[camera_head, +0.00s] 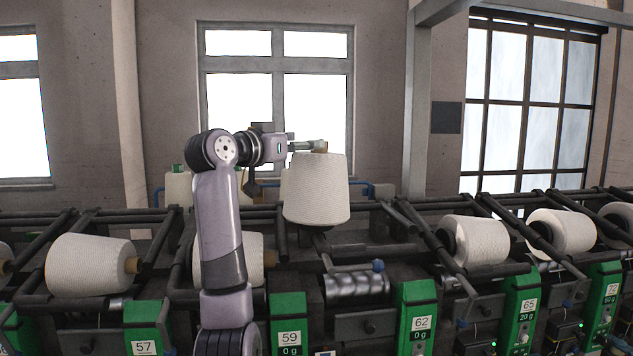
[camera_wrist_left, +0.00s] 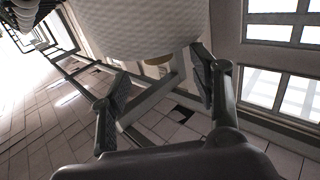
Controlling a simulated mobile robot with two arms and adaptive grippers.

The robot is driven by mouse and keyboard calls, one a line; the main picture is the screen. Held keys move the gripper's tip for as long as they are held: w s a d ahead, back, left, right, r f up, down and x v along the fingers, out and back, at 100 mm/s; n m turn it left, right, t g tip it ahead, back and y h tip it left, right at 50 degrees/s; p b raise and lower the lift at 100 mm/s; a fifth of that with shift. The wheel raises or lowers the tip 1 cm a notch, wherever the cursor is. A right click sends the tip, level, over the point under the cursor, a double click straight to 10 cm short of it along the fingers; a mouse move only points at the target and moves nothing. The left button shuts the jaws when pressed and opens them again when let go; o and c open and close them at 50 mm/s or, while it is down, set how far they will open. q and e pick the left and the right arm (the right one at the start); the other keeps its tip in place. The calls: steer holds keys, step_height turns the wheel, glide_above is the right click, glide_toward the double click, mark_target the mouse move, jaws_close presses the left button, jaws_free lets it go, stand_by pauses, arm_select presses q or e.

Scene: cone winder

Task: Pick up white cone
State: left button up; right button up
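The white cone (camera_head: 316,190) stands upright, wide end down, near the middle of the head view, above the machine position marked 62. A brown tube end shows at its top. My left gripper (camera_head: 312,146) is level with this top, reaching in from the left. In the left wrist view the cone (camera_wrist_left: 145,25) fills the top, with its brown tube end (camera_wrist_left: 157,70) between the two fingers (camera_wrist_left: 160,88). The fingers are apart, with visible gaps to the tube. What supports the cone's base is unclear. My right gripper is out of view.
Other white cones lie on their sides along the machine, at left (camera_head: 90,263) and right (camera_head: 475,240). My arm partly hides another. Green numbered units (camera_head: 418,315) line the front, and dark cradle arms (camera_head: 425,232) stick up between positions. Windows are behind.

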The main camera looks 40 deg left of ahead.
arm_select(q)
steer(key=shift+w+r+p, duration=0.15)
steer(key=shift+w+p, duration=0.15)
steer(key=shift+w, duration=0.05)
steer(key=w, duration=0.1)
steer(key=w+p, duration=0.1)
steer(key=w, duration=0.1)
steer(key=w+p, duration=0.1)
steer(key=shift+w+a, duration=0.25)
steer(key=shift+w, duration=0.1)
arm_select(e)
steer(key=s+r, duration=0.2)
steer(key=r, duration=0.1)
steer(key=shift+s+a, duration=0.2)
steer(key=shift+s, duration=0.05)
